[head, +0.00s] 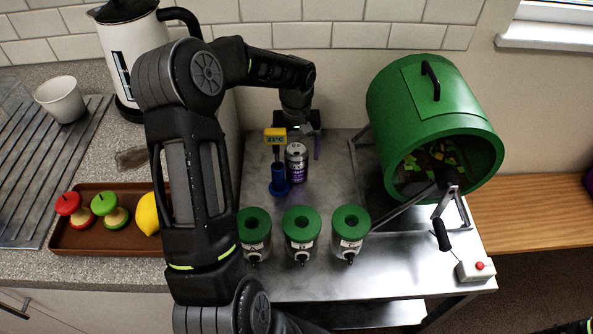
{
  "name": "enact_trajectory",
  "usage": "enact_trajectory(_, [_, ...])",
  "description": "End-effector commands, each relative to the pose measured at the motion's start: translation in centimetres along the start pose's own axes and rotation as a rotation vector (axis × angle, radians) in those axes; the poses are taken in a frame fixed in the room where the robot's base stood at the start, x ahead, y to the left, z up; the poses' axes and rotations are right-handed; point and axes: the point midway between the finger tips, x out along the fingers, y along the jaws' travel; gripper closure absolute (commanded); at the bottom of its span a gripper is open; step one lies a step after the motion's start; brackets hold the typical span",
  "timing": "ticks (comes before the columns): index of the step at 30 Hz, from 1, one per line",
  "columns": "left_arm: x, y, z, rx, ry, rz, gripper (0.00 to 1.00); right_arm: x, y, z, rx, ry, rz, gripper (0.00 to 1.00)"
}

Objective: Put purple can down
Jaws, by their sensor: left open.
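The purple can (297,163) stands upright on the metal table towards the back, with its grey top showing. My left gripper (301,144) is just behind and above the can, and its fingers are open. One finger shows to the right of the can's top; the other is partly hidden. I cannot tell whether a finger touches the can.
A blue stand with a yellow display (275,137) is close left of the can. Several green-lidded jars (301,232) line the front. A green drum (416,105) stands at right. A brown tray (95,243) holds fruit at left. A white kettle (127,50) is behind my arm.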

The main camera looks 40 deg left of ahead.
Motion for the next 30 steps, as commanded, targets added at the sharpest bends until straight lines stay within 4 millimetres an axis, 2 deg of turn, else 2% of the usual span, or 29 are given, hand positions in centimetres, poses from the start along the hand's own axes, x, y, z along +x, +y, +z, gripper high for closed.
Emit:
enact_trajectory(3, [1.5,0.0,0.0,0.001,-0.001,-0.001,0.16,0.0,0.0,0.0,0.0,0.0,0.0,0.18])
enact_trajectory(6, [1.9,0.0,0.0,0.001,-0.001,-0.001,0.16,0.0,0.0,0.0,0.0,0.0,0.0,0.18])
enact_trajectory(23, [1.8,0.0,0.0,0.001,0.001,-0.001,0.16,0.0,0.0,0.0,0.0,0.0,0.0,0.18])
enact_trajectory(30, [1.8,0.0,0.0,0.001,0.001,-0.001,0.36,0.0,0.0,0.0,0.0,0.0,0.0,0.18])
